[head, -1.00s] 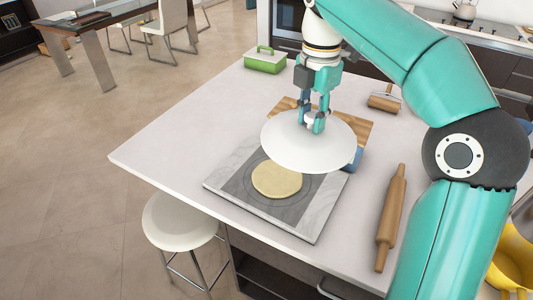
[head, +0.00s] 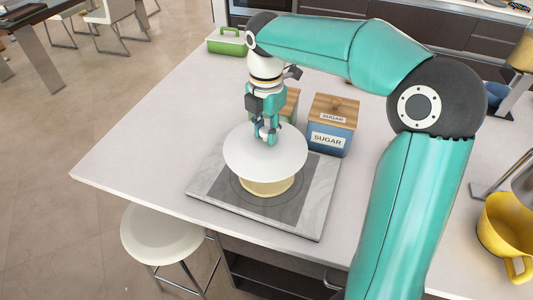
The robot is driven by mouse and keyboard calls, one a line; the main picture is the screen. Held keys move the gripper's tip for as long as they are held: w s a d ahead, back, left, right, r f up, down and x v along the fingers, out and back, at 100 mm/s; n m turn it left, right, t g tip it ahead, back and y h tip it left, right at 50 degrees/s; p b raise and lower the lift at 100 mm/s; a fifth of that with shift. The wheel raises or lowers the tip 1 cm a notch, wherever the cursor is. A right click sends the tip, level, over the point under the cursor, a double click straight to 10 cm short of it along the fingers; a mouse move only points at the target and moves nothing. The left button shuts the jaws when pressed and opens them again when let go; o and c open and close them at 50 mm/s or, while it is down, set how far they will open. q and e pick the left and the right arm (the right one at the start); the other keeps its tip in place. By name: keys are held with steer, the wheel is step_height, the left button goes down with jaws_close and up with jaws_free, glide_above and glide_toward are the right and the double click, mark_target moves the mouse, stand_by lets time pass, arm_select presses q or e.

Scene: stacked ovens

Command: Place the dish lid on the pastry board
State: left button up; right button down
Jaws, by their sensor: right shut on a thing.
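The dish lid (head: 265,160) is a white, round, shallow dome. My right gripper (head: 267,138) is shut on it at the top middle and holds it roughly level. The pastry board (head: 318,205) is a grey marbled square slab with a dark centre and ring marks, lying near the counter's front edge. A round, flat piece of dough (head: 267,189) lies on its middle. The lid is over the back part of the board and hides the far side of the dough. I cannot tell how large the gap beneath the lid is. My left gripper is not in view.
A blue sugar box (head: 328,137) with a wooden top stands behind the board, and another wooden-topped box (head: 290,105) is partly hidden by my gripper. A green container (head: 227,41) stands at the back left. A yellow jug (head: 508,225) is at right. The counter's left side is clear.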

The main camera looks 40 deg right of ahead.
mark_target(266, 129)
step_height(266, 129, down, 8)
steer(key=shift+r, duration=0.25)
steer(key=shift+f+b, duration=0.4)
steer(key=shift+f, duration=0.15)
steer(key=c, duration=0.9)
jaws_free()
steer(key=shift+r+p, duration=0.45)
steer(key=shift+r, duration=0.1)
step_height(266, 129, up, 12)
